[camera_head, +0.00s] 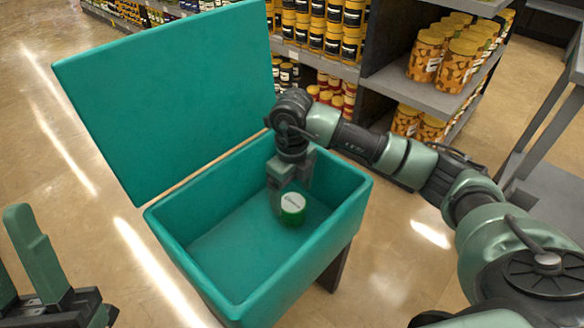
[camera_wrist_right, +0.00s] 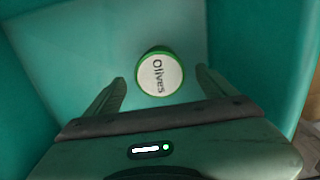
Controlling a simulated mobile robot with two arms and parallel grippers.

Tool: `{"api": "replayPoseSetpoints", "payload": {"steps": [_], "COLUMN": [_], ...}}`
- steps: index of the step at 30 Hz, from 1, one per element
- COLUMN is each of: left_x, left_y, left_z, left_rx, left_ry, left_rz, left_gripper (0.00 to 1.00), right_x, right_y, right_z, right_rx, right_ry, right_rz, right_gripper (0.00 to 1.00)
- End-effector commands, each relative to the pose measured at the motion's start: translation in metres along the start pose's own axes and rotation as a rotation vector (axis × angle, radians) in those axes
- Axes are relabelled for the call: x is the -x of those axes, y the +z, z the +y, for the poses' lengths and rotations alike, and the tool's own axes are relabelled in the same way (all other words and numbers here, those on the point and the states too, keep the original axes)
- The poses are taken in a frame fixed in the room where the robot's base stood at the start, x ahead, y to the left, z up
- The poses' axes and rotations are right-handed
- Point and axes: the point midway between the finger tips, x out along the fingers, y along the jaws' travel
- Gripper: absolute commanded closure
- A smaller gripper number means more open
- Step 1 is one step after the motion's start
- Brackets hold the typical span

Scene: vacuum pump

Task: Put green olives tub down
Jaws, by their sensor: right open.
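The green olives tub (camera_head: 293,208) has a white lid and stands upright on the floor of a teal bin (camera_head: 190,262). In the right wrist view the tub (camera_wrist_right: 159,74) shows its lid lettering "Olives". My right gripper (camera_head: 289,190) reaches down into the bin at the tub. Its fingers are open, one on each side of the tub, with visible gaps in the wrist view. My left gripper (camera_head: 22,270) is at the lower left, away from the bin, with its fingers apart and nothing seen between them.
The bin's teal lid (camera_head: 170,95) stands raised at the back left. Shelves (camera_head: 425,92) with jars stand behind and to the right. A grey rack (camera_head: 545,200) is at the far right. The bin floor left of the tub is clear.

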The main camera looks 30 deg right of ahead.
Motion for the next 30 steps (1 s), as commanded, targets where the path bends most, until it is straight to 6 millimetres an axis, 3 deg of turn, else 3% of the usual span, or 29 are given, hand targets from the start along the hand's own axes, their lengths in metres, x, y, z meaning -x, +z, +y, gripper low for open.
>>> {"api": "replayPoseSetpoints", "payload": {"steps": [9, 15, 21, 30], "left_x": [0.008, 0.026, 0.037, 0.039], "left_y": [0.075, 0.108, 0.121, 0.123], "left_z": [-0.009, -0.014, -0.016, -0.016], "left_rx": [-0.022, -0.03, -0.034, -0.034], "left_ry": [-0.013, -0.021, -0.026, -0.026], "left_rz": [-0.412, -0.607, -0.693, -0.703], "left_gripper": [0.64, 0.64, 0.64, 0.64], "right_x": [0.053, 0.076, 0.085, 0.085], "right_y": [0.0, 0.0, 0.0, 0.0], "right_z": [0.0, 0.0, 0.0, 0.0], "right_rx": [0.001, 0.001, 0.001, 0.001], "right_ry": [-0.001, 0.0, 0.0, 0.001], "right_rz": [-0.002, -0.001, 0.0, 0.0], "right_gripper": [0.15, 0.15, 0.15, 0.15]}}
